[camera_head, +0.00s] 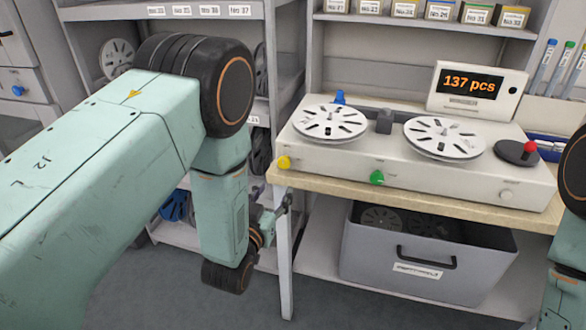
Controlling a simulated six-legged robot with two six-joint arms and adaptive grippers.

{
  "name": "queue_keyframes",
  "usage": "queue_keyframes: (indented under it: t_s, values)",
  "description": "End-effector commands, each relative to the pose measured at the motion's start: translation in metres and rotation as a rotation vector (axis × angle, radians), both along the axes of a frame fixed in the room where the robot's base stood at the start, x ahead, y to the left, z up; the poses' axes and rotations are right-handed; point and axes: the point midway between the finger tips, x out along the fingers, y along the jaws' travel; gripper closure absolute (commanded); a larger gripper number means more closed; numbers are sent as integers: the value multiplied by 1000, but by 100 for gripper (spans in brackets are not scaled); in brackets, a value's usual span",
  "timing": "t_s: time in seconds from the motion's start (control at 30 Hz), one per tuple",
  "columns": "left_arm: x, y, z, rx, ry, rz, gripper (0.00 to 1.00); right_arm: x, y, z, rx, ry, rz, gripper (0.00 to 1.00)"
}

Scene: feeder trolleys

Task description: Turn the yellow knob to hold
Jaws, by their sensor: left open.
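The yellow knob (284,163) sits at the left end of the front face of a light grey counting machine (330,166). My left gripper (273,203) is small in the view, below and slightly left of the yellow knob, beside the table's front left leg. It is open and appears empty, apart from the knob. My own left arm hides part of the shelf behind it. A green knob (377,178) is further right on the same face. Any hold marking by the knob is too small to read. My right gripper is out of view.
Two white reels (330,121) lie on the machine, and its display (477,84) reads 137 pcs. A red-topped lever (530,147) is at its right. A grey bin (360,262) stands below the wooden tabletop (440,205). The table leg (285,262) is close to my left gripper.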

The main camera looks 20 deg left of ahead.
Motion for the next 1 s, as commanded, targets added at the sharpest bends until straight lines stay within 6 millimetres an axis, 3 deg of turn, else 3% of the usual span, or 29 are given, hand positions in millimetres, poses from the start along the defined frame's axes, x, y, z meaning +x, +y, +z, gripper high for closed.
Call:
queue_keyframes:
  t_s: [0.2,0.7,1.0]
  values:
    - [5,4,18,-9,-83,1,47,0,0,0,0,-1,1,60]
    - [70,3,18,-9,-86,1,47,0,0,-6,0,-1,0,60]
    - [81,0,18,-9,-83,0,47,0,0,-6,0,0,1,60]
